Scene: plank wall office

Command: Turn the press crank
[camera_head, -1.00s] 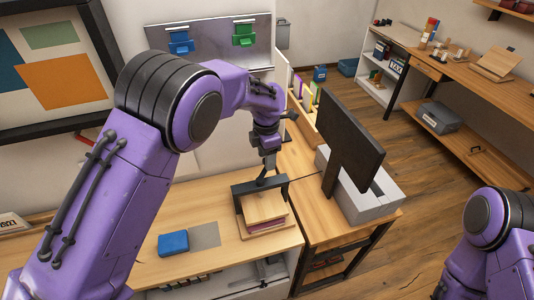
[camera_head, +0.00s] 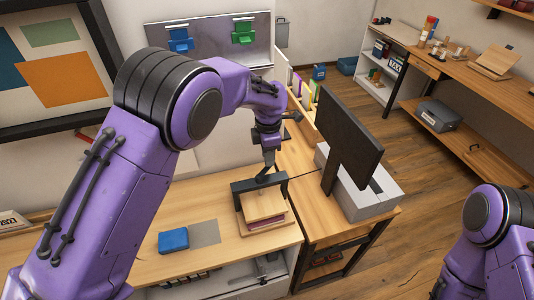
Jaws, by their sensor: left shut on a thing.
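The press stands on the wooden desk (camera_head: 190,270), with a dark frame (camera_head: 240,197) over wooden boards (camera_head: 264,205) and a reddish layer between them. The dark crank (camera_head: 272,176) is on top of the frame. My left gripper (camera_head: 268,163) points down over the press and is shut on the crank; its fingertips are small and partly hidden. My right arm shows at the lower right, but its gripper is out of view.
A blue block (camera_head: 173,240) and a grey sheet (camera_head: 205,233) lie left of the press. A dark monitor (camera_head: 345,130) and grey boxes (camera_head: 375,205) stand close on the right. Wooden floor is open beyond.

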